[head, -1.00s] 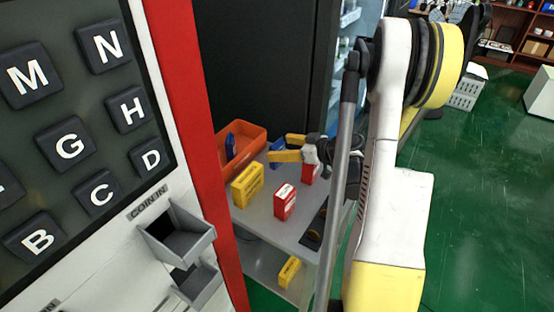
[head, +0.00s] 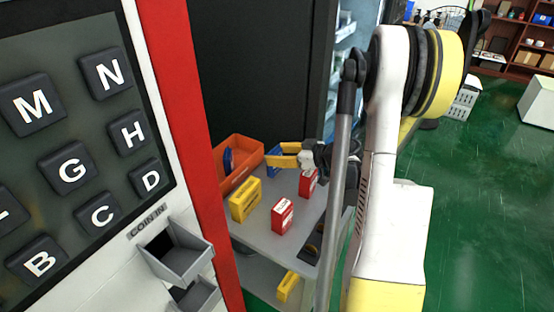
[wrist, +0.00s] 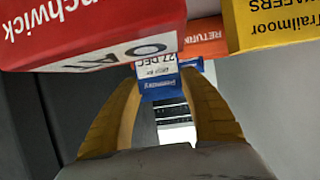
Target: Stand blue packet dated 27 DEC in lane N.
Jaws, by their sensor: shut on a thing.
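The blue packet dated 27 DEC (wrist: 160,90) is between my fingertips in the wrist view. Its white date label faces the camera. My gripper (wrist: 161,76) has two yellow fingers, shut on this packet. In the head view my gripper (head: 279,154) is over the far part of the grey table, beside the orange bin. A blue edge of the packet (head: 271,156) shows at the fingertips there. The N key (head: 108,73) is on the machine's keypad at the left. Lane N itself is not in view.
The orange returns bin (head: 247,172) holds another blue thing. A yellow packet (head: 245,200) and red packets (head: 282,217) (head: 308,182) stand on the table (head: 262,228). The wrist view shows a red packet (wrist: 95,25) and yellow packet (wrist: 285,22) close by. The red-edged machine (head: 197,150) stands left.

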